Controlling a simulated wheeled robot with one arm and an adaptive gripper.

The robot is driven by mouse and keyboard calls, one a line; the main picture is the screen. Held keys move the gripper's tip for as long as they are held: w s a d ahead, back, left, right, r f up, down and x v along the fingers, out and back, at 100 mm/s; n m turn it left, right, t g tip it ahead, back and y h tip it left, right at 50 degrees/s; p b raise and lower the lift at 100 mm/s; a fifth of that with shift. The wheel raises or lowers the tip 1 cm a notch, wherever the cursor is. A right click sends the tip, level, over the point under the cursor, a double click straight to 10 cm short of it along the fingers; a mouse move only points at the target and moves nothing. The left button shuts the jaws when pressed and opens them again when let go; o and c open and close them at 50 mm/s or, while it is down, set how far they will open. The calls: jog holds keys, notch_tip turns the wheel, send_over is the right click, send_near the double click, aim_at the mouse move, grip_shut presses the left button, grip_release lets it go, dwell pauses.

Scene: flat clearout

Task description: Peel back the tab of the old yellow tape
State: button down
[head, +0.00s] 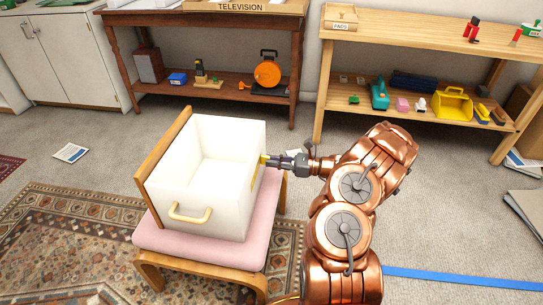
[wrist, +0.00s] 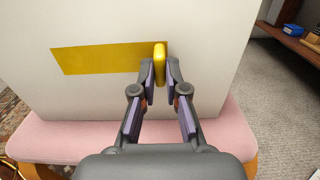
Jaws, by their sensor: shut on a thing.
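A strip of yellow tape (wrist: 105,59) lies flat on the side of a white box (wrist: 215,50) in the wrist view. Its raised tab (wrist: 160,62) stands out at the strip's right end. My gripper (wrist: 160,80) is shut on this tab, one finger on each side. In the head view, my gripper (head: 268,160) meets the right side of the white box (head: 228,205), where a little of the yellow tape (head: 256,174) shows.
The box stands on a pink-cushioned wooden stool (head: 205,246) and has a pale handle (head: 190,217) in front. A patterned rug (head: 85,225) lies below. Shelves (head: 210,18) and a wooden bench (head: 440,40) with several items stand behind. Carpet at right is mostly clear, crossed by blue tape (head: 460,279).

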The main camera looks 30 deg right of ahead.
jog(key=shift+s+a+f+p, duration=0.1)
jog(key=shift+s+a+p, duration=0.25)
jog(key=shift+s+a, duration=0.8)
jog(key=shift+s+d, duration=0.1)
jog(key=shift+s, duration=0.05)
jog(key=shift+s+a+p, duration=0.8)
jog(key=shift+s+a, duration=0.75)
jog(key=shift+s, duration=0.3)
jog(key=shift+s+a+p, duration=1.5)
jog(key=shift+s+a, duration=0.5)
jog(key=shift+s, duration=0.2)
jog(key=c, duration=1)
grip_release()
jog(key=shift+c, duration=0.2)
